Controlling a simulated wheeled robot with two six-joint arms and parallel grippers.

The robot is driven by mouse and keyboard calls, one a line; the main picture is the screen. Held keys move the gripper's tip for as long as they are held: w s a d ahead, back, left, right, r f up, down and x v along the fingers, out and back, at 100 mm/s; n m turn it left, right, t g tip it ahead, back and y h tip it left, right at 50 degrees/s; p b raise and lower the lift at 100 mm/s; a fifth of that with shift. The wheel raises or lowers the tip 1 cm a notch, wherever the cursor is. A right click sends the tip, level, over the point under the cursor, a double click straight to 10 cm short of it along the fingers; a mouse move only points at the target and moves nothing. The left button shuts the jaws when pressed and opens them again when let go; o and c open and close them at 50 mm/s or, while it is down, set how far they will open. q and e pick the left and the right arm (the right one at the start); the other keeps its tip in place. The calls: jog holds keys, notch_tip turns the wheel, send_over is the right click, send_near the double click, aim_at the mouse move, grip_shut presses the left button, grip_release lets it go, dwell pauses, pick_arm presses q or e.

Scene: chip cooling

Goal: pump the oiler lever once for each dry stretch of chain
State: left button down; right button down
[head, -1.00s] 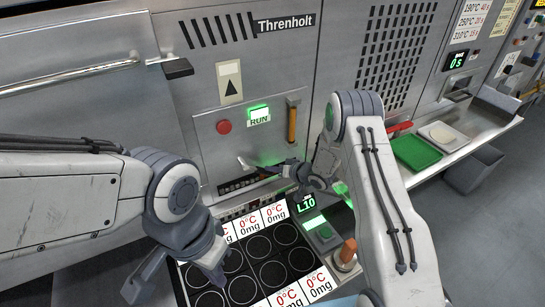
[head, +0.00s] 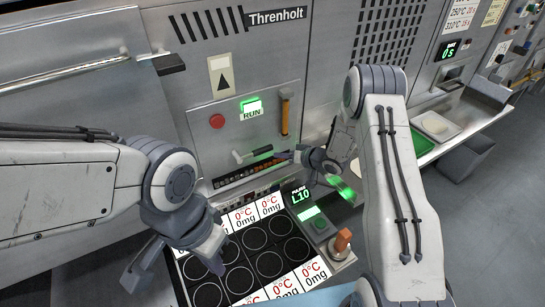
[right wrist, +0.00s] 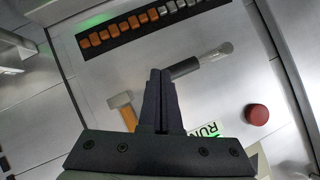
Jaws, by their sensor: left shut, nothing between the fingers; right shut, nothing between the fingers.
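The lever (head: 252,153), with a pale end and dark grip, sticks out from the steel panel below the RUN sign. In the right wrist view the lever (right wrist: 188,67) has a black grip close to my fingertips; I cannot tell whether they touch. The chain strip (head: 248,174) runs below it. In the wrist view this strip (right wrist: 150,28) shows several orange pieces at left and grey ones at right. My right gripper (head: 282,156) is shut and empty by the grip; it also shows in the wrist view (right wrist: 161,74). My left gripper (head: 216,267) is shut over the tray.
The black tray (head: 230,252) has round spots and cards reading 0°C and 0mg. A red button (head: 217,121), a lit RUN sign (head: 251,108) and an orange handle (head: 285,116) are on the panel. An orange-topped knob (head: 341,242) stands right of the tray.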

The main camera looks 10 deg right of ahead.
jog(key=b+v, duration=0.1)
jog(key=v, duration=0.5)
jog(key=shift+d, duration=0.4)
jog(key=s+a+r+n+g+h+b, duration=0.1)
jog(key=s+a+r+n+g+h, duration=0.2)
jog(key=s+a+r+h, duration=0.45)
jog(key=s+a+r+n+g, duration=0.1)
jog(key=s+a+g, duration=0.1)
jog(key=s, duration=0.8)
jog(key=s+a+r+n+g, duration=0.1)
jog(key=s+a+r+g, duration=0.1)
jog(key=s, duration=0.8)
jog(key=s+a+r+n+g+y, duration=0.1)
jog(key=s+a+g, duration=0.1)
jog(key=s, duration=0.8)
jog(key=shift+a+r+n+g+b, duration=0.4)
jog(key=shift+a+b, duration=0.05)
jog(key=shift+a, duration=0.35)
